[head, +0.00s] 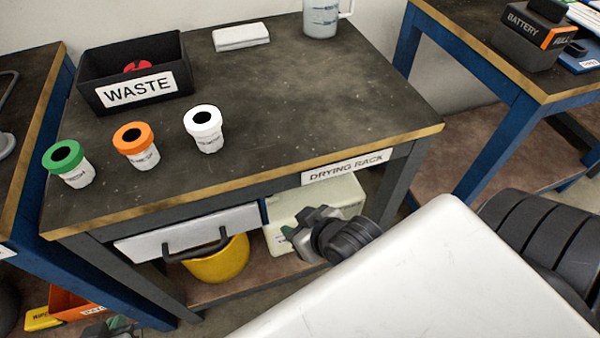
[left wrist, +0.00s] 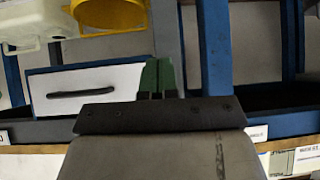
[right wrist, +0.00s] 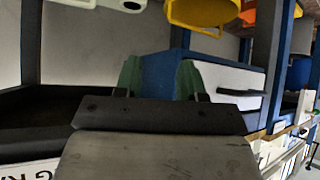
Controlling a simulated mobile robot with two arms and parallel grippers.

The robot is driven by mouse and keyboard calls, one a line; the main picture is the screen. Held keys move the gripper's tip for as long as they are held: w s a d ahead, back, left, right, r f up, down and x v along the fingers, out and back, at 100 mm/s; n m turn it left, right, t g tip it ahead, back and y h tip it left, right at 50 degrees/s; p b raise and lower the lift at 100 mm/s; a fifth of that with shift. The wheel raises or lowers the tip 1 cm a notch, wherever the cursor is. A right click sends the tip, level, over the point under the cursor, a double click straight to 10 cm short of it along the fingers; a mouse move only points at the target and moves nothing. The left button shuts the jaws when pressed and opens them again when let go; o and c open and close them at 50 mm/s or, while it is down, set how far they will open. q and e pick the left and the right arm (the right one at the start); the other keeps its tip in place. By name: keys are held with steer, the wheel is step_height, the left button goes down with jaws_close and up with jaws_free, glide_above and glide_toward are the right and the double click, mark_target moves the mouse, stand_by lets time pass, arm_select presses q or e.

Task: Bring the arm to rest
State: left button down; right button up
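My right arm comes in from the right in the head view as a large white link. Its dark gripper (head: 292,236) hangs in front of the table, below the drying rack label. In the right wrist view the green fingertips of the right gripper (right wrist: 158,80) stand apart with nothing between them. My left gripper (head: 115,325) shows only as a small dark and green part at the bottom left of the head view. In the left wrist view the left gripper's green fingertips (left wrist: 157,76) are together, with nothing seen held.
The table (head: 310,100) carries a waste bin (head: 180,82), three lidded cups (head: 205,130), a white block (head: 240,36) and a jug (head: 322,18). Below are a white drawer (head: 190,228), yellow bucket (head: 222,265) and pale container (head: 340,198). A second table (head: 480,75) stands right.

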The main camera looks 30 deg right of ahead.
stand_by(0.3)
